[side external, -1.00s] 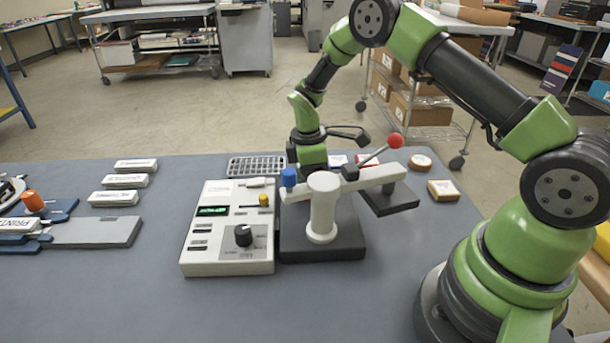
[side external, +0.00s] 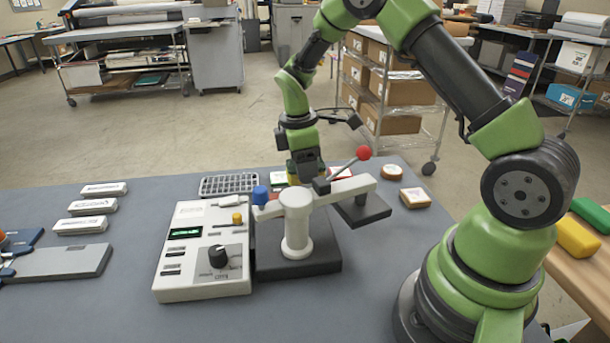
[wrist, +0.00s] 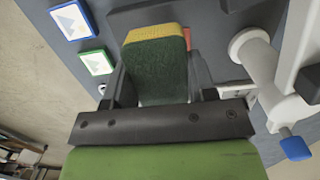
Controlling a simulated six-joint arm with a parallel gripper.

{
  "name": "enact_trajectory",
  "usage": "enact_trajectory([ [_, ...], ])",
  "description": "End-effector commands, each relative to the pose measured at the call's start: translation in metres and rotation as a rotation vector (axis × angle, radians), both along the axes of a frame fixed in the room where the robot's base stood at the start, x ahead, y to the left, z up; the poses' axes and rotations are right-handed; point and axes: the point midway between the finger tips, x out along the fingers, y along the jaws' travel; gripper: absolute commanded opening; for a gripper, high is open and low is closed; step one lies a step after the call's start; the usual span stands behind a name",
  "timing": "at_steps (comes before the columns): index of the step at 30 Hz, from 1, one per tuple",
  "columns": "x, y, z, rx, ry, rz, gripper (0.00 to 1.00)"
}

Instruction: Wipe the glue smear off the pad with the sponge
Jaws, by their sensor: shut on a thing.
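My gripper (wrist: 160,95) is shut on the sponge (wrist: 158,70), a dark green block with a yellow layer at its far end, in the wrist view. In the side view my gripper (side external: 306,178) is low behind the white lever press, which hides most of its jaws. A bit of the sponge's yellow (side external: 293,179) shows there. I cannot tell whether the sponge touches anything. A dark flat plate (side external: 362,211) lies under the right end of the press arm; I cannot tell whether it is the pad. No glue smear can be made out.
The lever press (side external: 297,225) with a red-knobbed lever and a control box (side external: 203,275) stand in front of my gripper. A grey rack (side external: 228,186) is left of it. Blue-edged (wrist: 72,20) and green-edged (wrist: 97,62) cards lie beside the sponge.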

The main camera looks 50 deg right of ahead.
Motion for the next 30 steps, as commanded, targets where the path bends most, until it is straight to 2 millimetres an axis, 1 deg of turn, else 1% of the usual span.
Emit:
enact_trajectory([
  [3, 0.001, 0.000, 0.011, -0.001, -0.002, 0.000, 0.26],
  [7, 0.000, 0.000, 0.019, 0.000, -0.001, 0.000, 0.26],
  [24, 0.000, -0.001, 0.020, 0.000, 0.000, 0.000, 0.26],
  [26, -0.002, -0.006, 0.019, 0.000, 0.000, -0.003, 0.26],
  [29, -0.012, -0.029, 0.017, 0.000, 0.000, -0.009, 0.26],
  [30, -0.018, -0.041, 0.015, 0.000, 0.001, -0.011, 0.26],
])
